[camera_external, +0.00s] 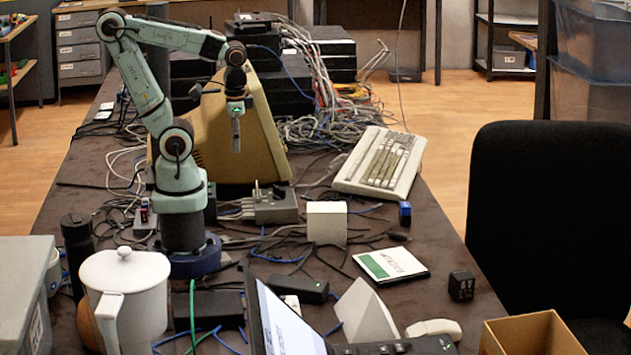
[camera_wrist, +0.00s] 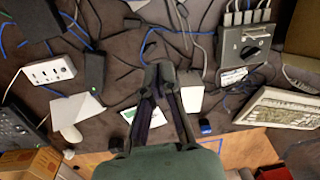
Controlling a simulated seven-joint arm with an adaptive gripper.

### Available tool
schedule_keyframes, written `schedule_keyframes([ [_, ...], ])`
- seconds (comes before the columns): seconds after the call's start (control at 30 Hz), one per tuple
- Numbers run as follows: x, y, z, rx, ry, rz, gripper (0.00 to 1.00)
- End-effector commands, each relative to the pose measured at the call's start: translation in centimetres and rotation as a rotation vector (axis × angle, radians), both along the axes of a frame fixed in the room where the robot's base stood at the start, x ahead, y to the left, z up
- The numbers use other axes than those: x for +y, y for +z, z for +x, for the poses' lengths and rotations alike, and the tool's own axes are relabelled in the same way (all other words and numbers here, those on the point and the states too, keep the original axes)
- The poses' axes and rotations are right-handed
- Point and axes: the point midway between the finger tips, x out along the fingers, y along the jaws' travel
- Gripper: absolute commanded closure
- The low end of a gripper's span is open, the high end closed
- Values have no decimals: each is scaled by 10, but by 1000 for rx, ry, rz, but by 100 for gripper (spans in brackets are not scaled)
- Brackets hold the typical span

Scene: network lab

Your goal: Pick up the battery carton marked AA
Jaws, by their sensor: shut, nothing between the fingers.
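A small black cube (camera_external: 461,285) with pale marks sits near the table's right edge in the external view; I cannot read AA on it. A small dark cube (camera_wrist: 116,145) shows near the table edge in the wrist view. A small blue box (camera_external: 405,213) stands by the keyboard, and it also shows in the wrist view (camera_wrist: 205,127). Neither is clearly readable as the AA carton. My gripper (camera_external: 236,148) hangs pointing down, above the table and left of both boxes. In the wrist view its fingers (camera_wrist: 160,72) are together and empty.
A white box (camera_external: 327,223), a green-white booklet (camera_external: 391,263) and a beige keyboard (camera_external: 380,163) lie around. A white jug (camera_external: 125,290) stands near my base. Cables spread over the table. An open cardboard box (camera_external: 530,336) is at front right, beside a black chair (camera_external: 545,210).

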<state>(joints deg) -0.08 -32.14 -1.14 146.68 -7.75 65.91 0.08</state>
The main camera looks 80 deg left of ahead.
Motion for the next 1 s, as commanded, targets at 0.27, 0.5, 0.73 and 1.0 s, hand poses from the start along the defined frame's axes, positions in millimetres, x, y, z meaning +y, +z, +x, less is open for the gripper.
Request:
schedule_keyframes([
  [0.27,0,0,0,0,0,0,97],
  [0.5,0,0,0,0,0,0,22],
  [0.73,0,0,0,0,0,0,6],
  [1.0,0,3,15,-69,-79,5,6],
])
